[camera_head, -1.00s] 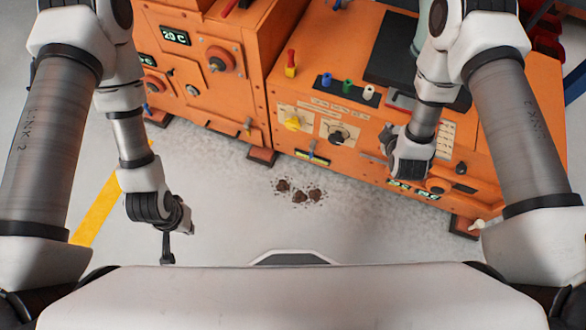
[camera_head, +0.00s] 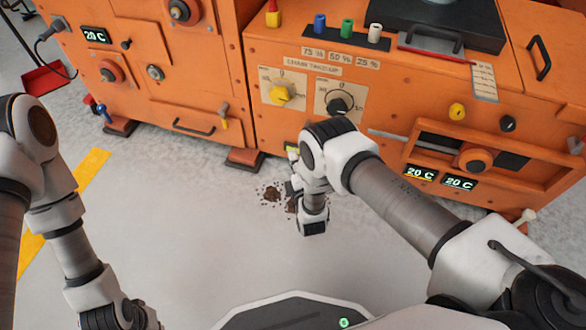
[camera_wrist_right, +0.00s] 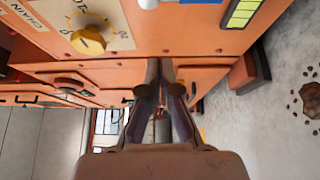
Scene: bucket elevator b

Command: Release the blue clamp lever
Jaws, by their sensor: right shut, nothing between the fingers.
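A small lever with a blue handle (camera_head: 103,112) sits low on the left orange machine in the head view. In the right wrist view, part of another blue piece (camera_wrist_right: 200,1) shows at the top edge, beside a green-lit gauge (camera_wrist_right: 243,12); the rest is cut off. In the head view my right arm hides that stretch of the front panel. My right gripper (camera_head: 291,189) is low in front of the panel, partly hidden by its wrist. In its wrist view the fingers (camera_wrist_right: 161,66) are together and empty. My left gripper is out of view.
A yellow knob (camera_head: 282,94) and a black knob (camera_head: 340,103) are on the panel above my right arm. An orange-handled lever (camera_head: 224,115) is left of them. Brown debris (camera_head: 270,194) lies on the grey floor. Open floor lies between the machines and me.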

